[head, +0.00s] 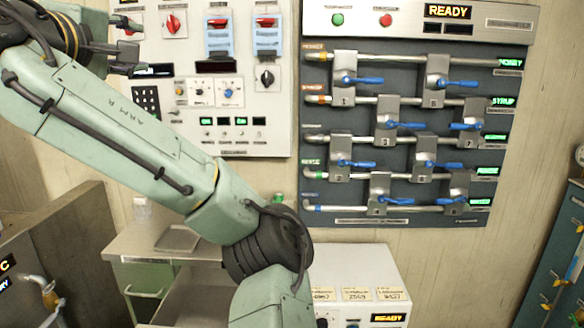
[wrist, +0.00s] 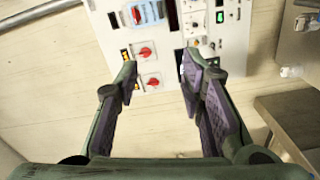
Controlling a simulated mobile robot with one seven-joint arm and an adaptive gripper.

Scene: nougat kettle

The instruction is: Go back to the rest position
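My gripper (head: 138,47) is at the upper left of the head view, at the end of my raised green arm. It is held in front of the left part of the white control panel (head: 250,130). In the wrist view, the two purple-padded fingers of my gripper (wrist: 158,70) stand apart with nothing between them. The fingers point toward the panel's red rotary switches (wrist: 147,55). I cannot tell the exact gap to the panel, and no contact shows. My arm hides the panel's lower left part.
A dark valve board (head: 405,140) with blue-handled valves hangs on the right. Below are a white box (head: 360,270) with labels and a grey bench with an open drawer (head: 190,300). A brown partition (head: 75,235) stands left, a blue cabinet (head: 555,260) at the right edge.

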